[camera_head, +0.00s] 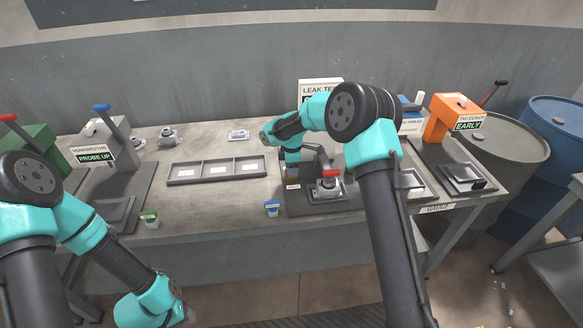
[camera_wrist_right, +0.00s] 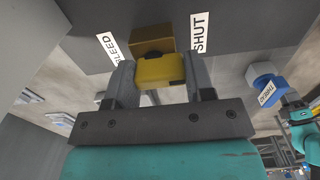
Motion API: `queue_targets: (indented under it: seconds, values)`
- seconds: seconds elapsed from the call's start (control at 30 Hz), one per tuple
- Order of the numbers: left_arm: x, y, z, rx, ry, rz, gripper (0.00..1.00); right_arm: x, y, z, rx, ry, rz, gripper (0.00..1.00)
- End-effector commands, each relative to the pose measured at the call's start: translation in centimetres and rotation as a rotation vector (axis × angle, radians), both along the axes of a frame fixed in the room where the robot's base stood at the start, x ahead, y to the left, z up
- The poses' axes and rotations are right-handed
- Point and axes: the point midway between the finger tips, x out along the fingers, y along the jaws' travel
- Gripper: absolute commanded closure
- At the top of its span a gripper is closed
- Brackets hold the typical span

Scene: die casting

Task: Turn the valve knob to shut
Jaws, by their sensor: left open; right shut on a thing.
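The yellow valve knob (camera_wrist_right: 160,71) sits between the fingers of my right gripper (camera_wrist_right: 161,78) in the right wrist view. The gripper is shut on it, one finger on each side. A brass-coloured block (camera_wrist_right: 152,38) shows just beyond the knob. A BLEED label (camera_wrist_right: 108,47) lies to the left of the knob and a SHUT label (camera_wrist_right: 197,33) to the right. I cannot tell which label the knob points to. In the head view my right wrist hides the knob, at the leak tester (camera_head: 320,88). My left arm is at lower left; its fingers are out of view.
A red-handled clamp (camera_head: 330,175) stands just right of my right gripper. A blue cup (camera_head: 272,209) and a green cup (camera_head: 149,219) stand near the table's front edge. A divided tray (camera_head: 217,180) lies left of the tester. An orange gauge station (camera_head: 455,112) stands at right.

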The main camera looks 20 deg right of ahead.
Motion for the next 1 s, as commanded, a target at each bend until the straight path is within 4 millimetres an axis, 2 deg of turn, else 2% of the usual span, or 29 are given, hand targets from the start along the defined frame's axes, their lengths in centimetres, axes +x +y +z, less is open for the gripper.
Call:
queue_targets:
  seconds: [0.5,0.53,0.6,0.8,1.0]
  values:
    - [0.00,0.00,0.00,0.000,0.000,0.000,0.57,0.01,-0.01,0.04,0.000,-0.001,0.031,0.75]
    - [0.00,0.00,0.00,0.000,0.000,0.000,0.57,0.01,-0.01,0.04,0.000,-0.001,0.031,0.50]
    - [0.00,0.00,0.00,0.000,0.000,0.000,0.57,0.01,-0.01,0.04,0.000,-0.001,0.031,0.43]
    - [0.00,0.00,0.00,0.000,0.000,0.000,0.57,0.01,-0.01,0.02,0.000,0.000,0.030,0.26]
    - [0.00,0.00,0.00,0.000,0.000,0.000,0.57,0.00,-0.01,0.02,0.000,0.000,0.030,0.26]
